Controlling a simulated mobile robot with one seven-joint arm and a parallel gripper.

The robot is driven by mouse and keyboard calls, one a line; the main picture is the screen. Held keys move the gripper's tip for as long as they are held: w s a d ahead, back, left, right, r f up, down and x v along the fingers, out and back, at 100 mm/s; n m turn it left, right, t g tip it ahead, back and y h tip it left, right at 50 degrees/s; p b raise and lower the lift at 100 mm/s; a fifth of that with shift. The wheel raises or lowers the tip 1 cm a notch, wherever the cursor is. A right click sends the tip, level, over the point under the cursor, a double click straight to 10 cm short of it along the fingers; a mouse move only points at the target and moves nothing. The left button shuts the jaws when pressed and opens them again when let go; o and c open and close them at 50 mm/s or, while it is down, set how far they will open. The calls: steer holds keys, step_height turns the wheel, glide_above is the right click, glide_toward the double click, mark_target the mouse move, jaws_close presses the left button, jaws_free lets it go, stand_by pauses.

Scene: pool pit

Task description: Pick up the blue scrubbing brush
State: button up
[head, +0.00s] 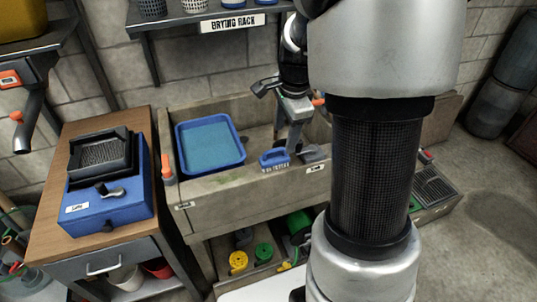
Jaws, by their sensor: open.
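The blue scrubbing brush (275,158) sits inside the concrete trough sink (225,202), near its front wall. Its pale bristles point down and its blue handle faces up. My gripper (290,138) is above and just right of the brush, pointing down. It is open and appears empty. Whether a finger touches the brush cannot be told at this size. My arm hides part of the sink's right side.
A blue tray (210,145) lies left of the brush in the sink. A grey item (314,154) lies close on its right. A drying rack shelf (205,20) hangs above. A wooden cabinet (60,180) with a blue box (98,205) stands left.

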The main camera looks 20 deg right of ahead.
glide_above(279, 157)
steer(key=s, duration=0.2)
step_height(279, 157, down, 4)
steer(key=f+b, duration=0.1)
steer(key=w+f, duration=0.1)
steer(key=f, duration=0.1)
steer(key=f+b, duration=0.1)
steer(key=f, duration=0.1)
steer(key=shift+w+f+b, duration=0.1)
steer(key=shift+w+b, duration=0.2)
steer(key=shift+w, duration=0.1)
steer(key=c, duration=1.2)
step_height(279, 157, up, 10)
steer(key=p, duration=0.3)
